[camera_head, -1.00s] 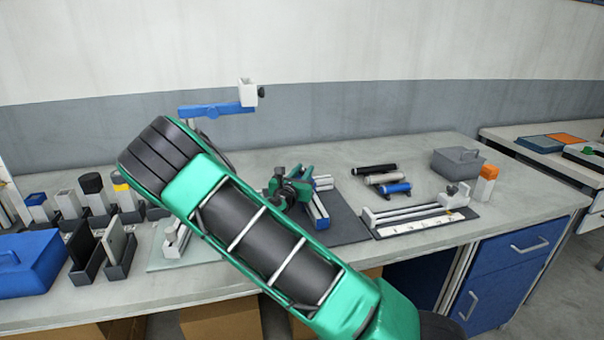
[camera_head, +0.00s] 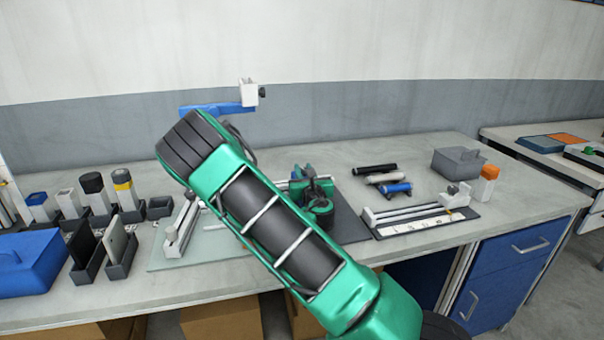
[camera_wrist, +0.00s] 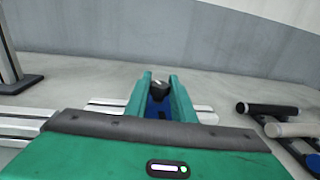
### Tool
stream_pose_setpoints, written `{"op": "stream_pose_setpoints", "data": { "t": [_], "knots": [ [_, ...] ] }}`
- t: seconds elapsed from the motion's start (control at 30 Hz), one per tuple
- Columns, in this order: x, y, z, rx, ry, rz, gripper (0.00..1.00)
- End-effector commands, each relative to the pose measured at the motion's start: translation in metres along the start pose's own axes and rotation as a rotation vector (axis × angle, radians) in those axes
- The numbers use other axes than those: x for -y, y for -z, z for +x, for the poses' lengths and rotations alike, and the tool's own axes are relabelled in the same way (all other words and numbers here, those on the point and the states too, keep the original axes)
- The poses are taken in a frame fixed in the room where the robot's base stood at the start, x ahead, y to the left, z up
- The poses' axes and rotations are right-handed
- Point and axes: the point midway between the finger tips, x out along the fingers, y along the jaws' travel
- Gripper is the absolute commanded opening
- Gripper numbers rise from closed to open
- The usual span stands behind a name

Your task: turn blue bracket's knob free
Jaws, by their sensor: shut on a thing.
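My gripper (camera_head: 304,176) is over the dark mat in the middle of the bench, partly behind my own arm in the head view. In the wrist view my gripper (camera_wrist: 160,78) has its two green fingers closed around a small black knob (camera_wrist: 160,92). A blue part (camera_wrist: 152,107), which looks like the blue bracket, shows between and below the fingers. Pale rails run behind it to both sides. The fingers hide most of the bracket, and I cannot tell how far the knob is turned.
A stand's blue arm with a white block (camera_head: 249,94) rises at the back. Black, white and blue cylinders (camera_head: 396,188) lie to the right, beside a white-railed fixture (camera_head: 415,210). A grey box (camera_head: 459,162) stands behind. A blue box (camera_head: 32,262) and several holders are at left.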

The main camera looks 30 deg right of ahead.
Motion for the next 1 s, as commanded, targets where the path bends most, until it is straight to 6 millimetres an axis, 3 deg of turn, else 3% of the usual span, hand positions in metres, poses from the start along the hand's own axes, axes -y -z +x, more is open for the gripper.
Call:
{"op": "stream_pose_setpoints", "data": {
  "t": [0.47, 1.0],
  "knots": [
    [0.0022, -0.0022, 0.0015, 0.002, -0.168, 0.001, 0.00],
    [0.0015, -0.0015, 0.0010, 0.002, -0.194, -0.001, 0.00]
  ]
}}
